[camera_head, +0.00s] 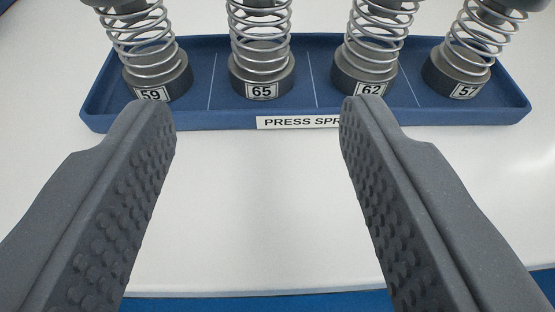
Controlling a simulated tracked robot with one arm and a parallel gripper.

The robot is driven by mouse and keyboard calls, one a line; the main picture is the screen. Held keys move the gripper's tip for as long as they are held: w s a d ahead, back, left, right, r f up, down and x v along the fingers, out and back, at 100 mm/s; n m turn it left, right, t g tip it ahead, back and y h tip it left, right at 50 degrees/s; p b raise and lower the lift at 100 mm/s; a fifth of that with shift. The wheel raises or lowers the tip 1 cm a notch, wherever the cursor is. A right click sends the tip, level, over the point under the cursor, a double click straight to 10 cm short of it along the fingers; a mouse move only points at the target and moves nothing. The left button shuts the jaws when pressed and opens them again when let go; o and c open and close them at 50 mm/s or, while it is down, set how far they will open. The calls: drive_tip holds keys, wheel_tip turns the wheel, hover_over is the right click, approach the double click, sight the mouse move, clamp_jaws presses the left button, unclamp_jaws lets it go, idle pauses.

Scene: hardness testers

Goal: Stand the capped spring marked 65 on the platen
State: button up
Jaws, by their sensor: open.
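The capped spring marked 65 (260,62) stands upright in a blue tray (215,118), second from the left. Its dark base bears a white label reading 65, and its top is cut off by the picture's upper edge. My gripper (257,108) is open and empty. Its two fingers reach toward the tray, one on each side of the spring marked 65 in the picture, and stay apart from it. The right fingertip overlaps the tray's front label in view. The platen is not in view.
Beside it stand springs marked 59 (150,62), 62 (367,62) and 57 (464,62), in line along the tray. Thin lines divide the tray. A label starting PRESS SPR (290,122) is on its front. The white table (255,220) before it is clear.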

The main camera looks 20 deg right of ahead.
sight(259, 53)
drive_tip(key=shift+p+x, duration=0.85)
drive_tip(key=shift+x, duration=4.2)
drive_tip(key=c, duration=1)
drive_tip(key=shift+r, duration=0.1)
drive_tip(key=shift+r+p, duration=1.1)
drive_tip(key=shift+r, duration=2.35)
